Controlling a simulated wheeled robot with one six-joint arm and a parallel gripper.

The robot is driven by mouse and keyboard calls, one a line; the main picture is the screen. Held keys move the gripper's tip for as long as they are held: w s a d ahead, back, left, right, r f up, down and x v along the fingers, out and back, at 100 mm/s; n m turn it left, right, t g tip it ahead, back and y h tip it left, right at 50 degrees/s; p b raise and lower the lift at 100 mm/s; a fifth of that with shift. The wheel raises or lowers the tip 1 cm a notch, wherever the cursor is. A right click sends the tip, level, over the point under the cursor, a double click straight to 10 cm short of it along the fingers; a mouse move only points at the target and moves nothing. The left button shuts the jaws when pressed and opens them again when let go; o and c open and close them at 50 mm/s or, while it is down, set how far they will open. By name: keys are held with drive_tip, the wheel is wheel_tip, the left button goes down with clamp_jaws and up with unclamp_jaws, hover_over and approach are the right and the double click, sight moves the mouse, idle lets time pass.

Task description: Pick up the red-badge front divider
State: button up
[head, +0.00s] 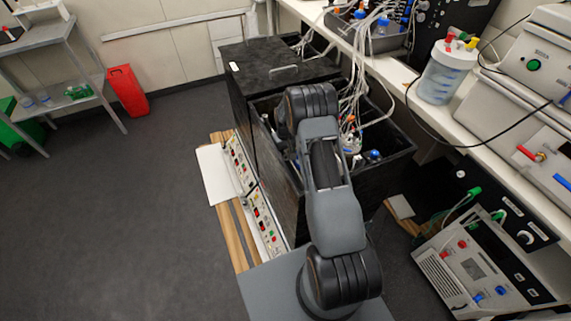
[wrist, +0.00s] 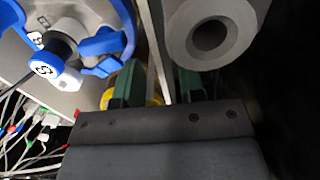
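I cannot pick out a red-badge front divider in either view. My gripper (wrist: 158,88) shows in the wrist view with two green fingers set apart, so it is open. A thin pale upright strip (wrist: 154,55) shows between and beyond the fingers; I cannot tell whether it is a divider or whether the fingers touch it. In the head view my arm reaches over the open black box (head: 398,163), and the gripper is hidden behind my own arm links. Something yellow (wrist: 107,97) shows beside the left finger.
In the wrist view, a blue-rimmed vessel (wrist: 60,45) is at upper left and a grey hollow cylinder (wrist: 212,35) at upper right. Cables and tubes (head: 355,70) run into the box. Control panels (head: 264,222) line its left side.

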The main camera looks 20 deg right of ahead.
drive_tip(key=shift+f, duration=0.4)
clamp_jaws()
